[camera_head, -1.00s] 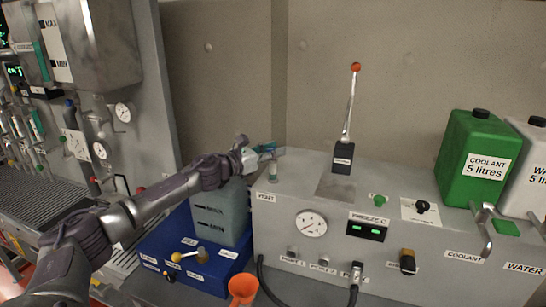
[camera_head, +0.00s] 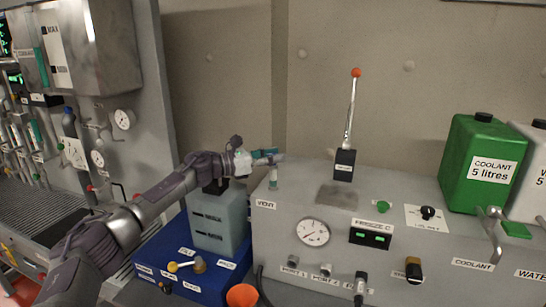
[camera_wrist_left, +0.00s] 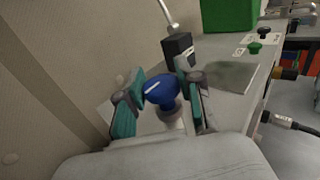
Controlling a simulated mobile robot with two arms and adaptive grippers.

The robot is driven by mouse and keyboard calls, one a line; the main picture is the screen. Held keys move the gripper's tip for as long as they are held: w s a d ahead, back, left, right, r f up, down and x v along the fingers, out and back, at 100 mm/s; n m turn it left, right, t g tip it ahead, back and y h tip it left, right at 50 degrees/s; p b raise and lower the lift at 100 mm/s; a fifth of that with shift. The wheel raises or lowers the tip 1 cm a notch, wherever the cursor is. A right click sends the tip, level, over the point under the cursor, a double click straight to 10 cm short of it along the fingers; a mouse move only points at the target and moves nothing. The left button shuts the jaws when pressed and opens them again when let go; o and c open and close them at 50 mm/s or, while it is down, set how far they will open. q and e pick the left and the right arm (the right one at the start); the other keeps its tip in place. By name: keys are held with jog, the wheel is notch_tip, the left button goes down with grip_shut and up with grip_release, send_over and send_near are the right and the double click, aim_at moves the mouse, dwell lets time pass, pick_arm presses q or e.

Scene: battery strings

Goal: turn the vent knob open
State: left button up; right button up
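The vent knob (camera_wrist_left: 161,92) is blue with a white line across its top, and it stands on a short round stem. In the left wrist view it sits between the two teal-padded fingers of my left gripper (camera_wrist_left: 160,80). The fingers are apart, with small gaps showing beside the knob. In the head view my left gripper (camera_head: 266,157) is over the pale vent stem (camera_head: 273,180), behind the VENT label (camera_head: 265,204), and hides the knob's top. My right gripper is not in view.
A black lever base (camera_head: 344,165) with a tall red-tipped rod stands right of the vent on the grey console (camera_head: 300,185). A green coolant can (camera_head: 482,165) is farther right.

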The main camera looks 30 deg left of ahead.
pick_arm(q)
jog(key=o, duration=0.4)
jog(key=shift+v, duration=6)
